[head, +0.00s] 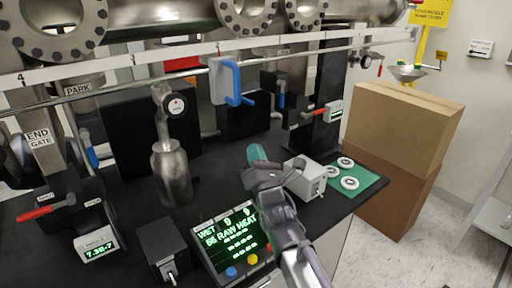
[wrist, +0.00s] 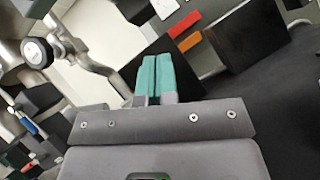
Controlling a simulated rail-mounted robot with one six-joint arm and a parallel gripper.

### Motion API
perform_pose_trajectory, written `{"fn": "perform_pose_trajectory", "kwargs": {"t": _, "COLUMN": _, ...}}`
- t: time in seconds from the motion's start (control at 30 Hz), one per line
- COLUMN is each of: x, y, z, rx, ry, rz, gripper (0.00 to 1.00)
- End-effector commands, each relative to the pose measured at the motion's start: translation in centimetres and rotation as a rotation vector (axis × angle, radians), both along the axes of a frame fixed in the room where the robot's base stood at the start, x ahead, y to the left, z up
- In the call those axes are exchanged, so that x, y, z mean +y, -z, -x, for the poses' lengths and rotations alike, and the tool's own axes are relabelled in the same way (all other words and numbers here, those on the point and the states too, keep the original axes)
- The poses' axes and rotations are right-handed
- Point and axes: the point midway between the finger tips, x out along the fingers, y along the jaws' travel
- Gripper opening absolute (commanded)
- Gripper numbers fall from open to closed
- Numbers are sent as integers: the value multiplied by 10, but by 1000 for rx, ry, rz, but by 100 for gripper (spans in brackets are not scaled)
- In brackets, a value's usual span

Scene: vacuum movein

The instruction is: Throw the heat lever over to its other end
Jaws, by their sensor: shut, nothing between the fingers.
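No lever labelled heat can be made out. A black box (head: 162,247) at the front of the dark bench has a small metal toggle (head: 170,277) on its face. Right of it, a display panel (head: 237,240) shows green text including "RAW HEAT", with coloured buttons below. A grey box (head: 306,178) with a small knob stands just right of my gripper. My gripper (head: 256,153) is shut and empty, above the bench behind the display. Its teal fingers lie together in the wrist view (wrist: 156,76); no lever is seen between them.
A blue handle (head: 234,84) on a grey box and red-handled levers (head: 45,211) line the rig. White rings lie on a green mat (head: 368,178) at right; cardboard boxes (head: 405,120) stand beyond.

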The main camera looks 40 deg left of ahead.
Motion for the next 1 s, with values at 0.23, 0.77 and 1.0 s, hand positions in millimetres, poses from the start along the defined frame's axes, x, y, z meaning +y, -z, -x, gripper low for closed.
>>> {"fn": "perform_pose_trajectory", "kwargs": {"t": 0.23, "x": 40, "y": -32, "z": -29, "rx": 2, "ry": 0, "rz": -1, "gripper": 0}}
{"fn": "perform_pose_trajectory", "kwargs": {"t": 0.77, "x": 54, "y": -72, "z": -59, "rx": 3, "ry": 0, "rz": -1, "gripper": 0}}
{"fn": "perform_pose_trajectory", "kwargs": {"t": 1.0, "x": 54, "y": -71, "z": -59, "rx": 3, "ry": 0, "rz": -1, "gripper": 0}}
